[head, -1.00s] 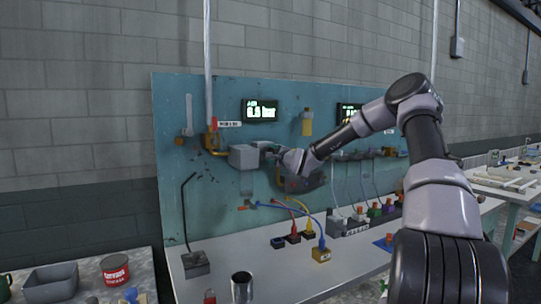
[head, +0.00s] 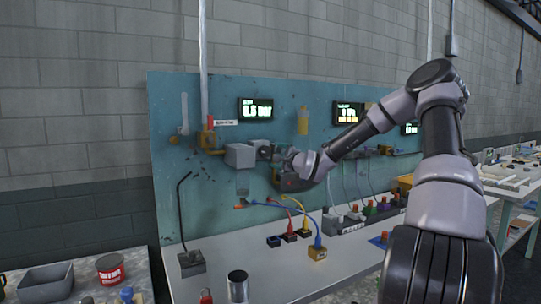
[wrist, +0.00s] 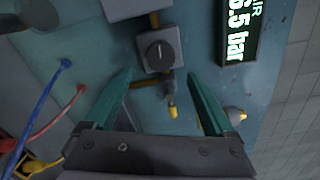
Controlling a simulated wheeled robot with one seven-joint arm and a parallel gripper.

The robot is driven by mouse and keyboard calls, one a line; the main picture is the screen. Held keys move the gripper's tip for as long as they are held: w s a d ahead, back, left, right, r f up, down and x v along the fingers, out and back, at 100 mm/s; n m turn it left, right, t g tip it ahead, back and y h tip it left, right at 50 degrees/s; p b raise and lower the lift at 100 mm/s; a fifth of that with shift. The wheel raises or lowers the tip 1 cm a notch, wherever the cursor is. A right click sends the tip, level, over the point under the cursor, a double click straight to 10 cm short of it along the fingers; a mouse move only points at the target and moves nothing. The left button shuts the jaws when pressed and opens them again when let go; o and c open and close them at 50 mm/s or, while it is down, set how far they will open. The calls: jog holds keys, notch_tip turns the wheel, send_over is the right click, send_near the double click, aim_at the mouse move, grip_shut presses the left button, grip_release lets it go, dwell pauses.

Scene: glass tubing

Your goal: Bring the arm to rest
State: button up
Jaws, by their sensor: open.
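My arm (head: 440,150) reaches from the lower right toward the teal panel (head: 170,110). My gripper (head: 274,153) is beside a grey box (head: 240,155) on the panel, with its tip small and partly hidden by my wrist. In the wrist view my gripper (wrist: 158,76) is open, its two teal fingers apart with nothing held between them. A grey block with a round black knob (wrist: 160,51) and a brass fitting (wrist: 172,108) show between and beyond the fingers. I cannot tell how close the fingers are to the panel.
A pressure display (head: 257,111) hangs above the grey box; the wrist view reads 6.5 bar (wrist: 236,35). Blue, red and yellow lines (head: 295,207) hang below. A bench (head: 270,285) with a metal cup (head: 238,288) and several connectors stands in front. Open air lies left of my forearm.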

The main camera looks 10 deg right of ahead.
jog(key=shift+v, duration=1.1)
jog(key=s+a+f+n+g+h, duration=0.2)
jog(key=s+a+f+n+g, duration=0.15)
jog(key=s+n+g, duration=0.4)
jog(key=s+d+r+n, duration=0.2)
jog(key=s+r, duration=0.2)
jog(key=s, duration=0.7)
jog(key=s+d+r+n+g+h, duration=0.1)
jog(key=s+r, duration=0.3)
jog(key=s, duration=0.8)
jog(key=s+d+r+n+g, duration=0.1)
jog(key=s+d+r+n, duration=0.1)
jog(key=s, duration=1)
notch_tip(320, 180, up, 2)
jog(key=shift+d+r+n+h, duration=0.15)
jog(key=shift+d+n+h, duration=0.2)
jog(key=shift+n, duration=0.4)
